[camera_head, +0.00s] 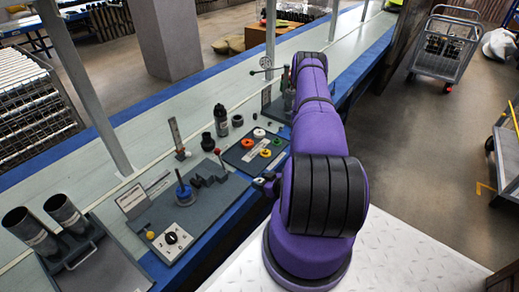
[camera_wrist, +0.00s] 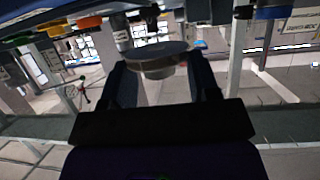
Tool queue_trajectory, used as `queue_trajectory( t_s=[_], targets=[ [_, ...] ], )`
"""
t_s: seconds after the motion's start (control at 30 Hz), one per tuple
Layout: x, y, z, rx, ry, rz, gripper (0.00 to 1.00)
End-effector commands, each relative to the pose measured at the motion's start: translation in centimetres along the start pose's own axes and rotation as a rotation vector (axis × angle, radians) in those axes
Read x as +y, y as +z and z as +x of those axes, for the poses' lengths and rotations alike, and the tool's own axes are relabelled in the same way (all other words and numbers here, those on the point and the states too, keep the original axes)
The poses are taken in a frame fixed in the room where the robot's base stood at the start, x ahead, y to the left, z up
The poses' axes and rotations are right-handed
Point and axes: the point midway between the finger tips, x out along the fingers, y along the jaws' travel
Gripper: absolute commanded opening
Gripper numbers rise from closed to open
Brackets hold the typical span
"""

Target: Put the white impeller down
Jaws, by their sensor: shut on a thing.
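In the wrist view my gripper (camera_wrist: 163,74) is shut on a pale grey, round, disc-like part (camera_wrist: 160,66), which looks like the white impeller in shade. It is held between the two dark fingers, at about table height and apart from the table. In the head view my gripper (camera_head: 263,184) is mostly hidden behind my purple arm, low by the table's front edge, and the held part is not clear.
The wrist picture is upside down. A dark bottle (camera_head: 220,120) and a black fitting (camera_head: 207,141) stand behind. Two grey tubes (camera_head: 62,210) stand at far left.

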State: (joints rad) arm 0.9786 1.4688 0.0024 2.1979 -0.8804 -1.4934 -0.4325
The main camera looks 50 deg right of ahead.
Motion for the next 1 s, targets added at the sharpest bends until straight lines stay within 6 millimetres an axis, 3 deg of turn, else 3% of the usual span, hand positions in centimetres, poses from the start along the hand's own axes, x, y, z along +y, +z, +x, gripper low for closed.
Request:
queue_trajectory(
  t_s=[0.17,0.63,1.0],
  targets=[
    [1.4,-0.3,1.6,0.003,0.006,-0.003,0.21],
    [7.7,-2.6,9.8,0.003,0.005,-0.003,0.21],
    [9.5,-3.3,12.1,0.002,0.005,-0.001,0.21]
  ],
)
